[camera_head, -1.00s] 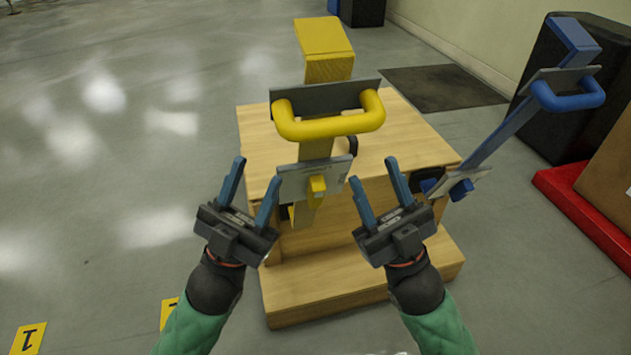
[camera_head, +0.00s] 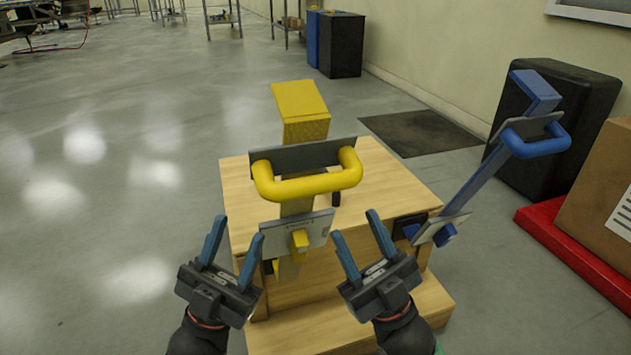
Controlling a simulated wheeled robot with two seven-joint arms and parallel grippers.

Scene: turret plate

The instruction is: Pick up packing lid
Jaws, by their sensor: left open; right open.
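No part is plainly marked as the packing lid. A yellow piece with a thick U-shaped handle (camera_head: 305,188), grey plates and a slanted yellow top (camera_head: 300,99) stands upright at the wooden stepped box (camera_head: 385,185). A similar blue piece (camera_head: 487,182) leans at the box's right side. My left gripper (camera_head: 236,232) is open and empty, in front and to the left of the yellow piece. My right gripper (camera_head: 356,224) is open and empty, in front and to its right. Neither visibly touches anything.
A cardboard box (camera_head: 600,180) sits on a red base (camera_head: 570,245) at the right, with a black case (camera_head: 555,125) behind it. A dark mat (camera_head: 420,132) and bins (camera_head: 341,45) are beyond. The floor at left is clear.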

